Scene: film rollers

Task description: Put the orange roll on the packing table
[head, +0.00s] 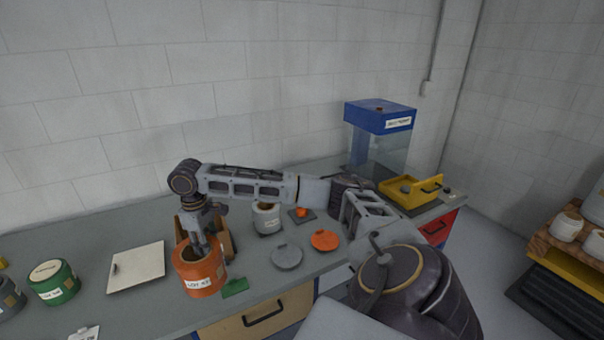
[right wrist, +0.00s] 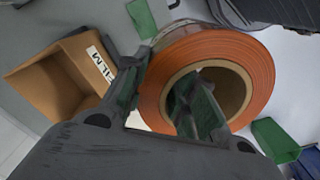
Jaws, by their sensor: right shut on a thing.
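The orange roll (head: 199,278) with a white label stands upright at the grey worktop's front edge in the head view. I cannot tell whether its base touches the top. My right gripper (head: 202,248) points down and is shut on the roll's wall. In the right wrist view, one finger of the gripper (right wrist: 163,88) is inside the hollow core and the other is outside the orange roll (right wrist: 262,75). The grey table top (head: 95,235) runs along the wall; I cannot tell whether it is the packing table. My left gripper is not in view.
A brown box (right wrist: 42,82) marked FILM is close beside the gripper. A green piece (head: 235,287) lies right of the roll. A white sheet (head: 137,267) and green roll (head: 53,283) are left. Grey (head: 287,256) and orange discs (head: 325,240) and a white roll (head: 266,218) are right.

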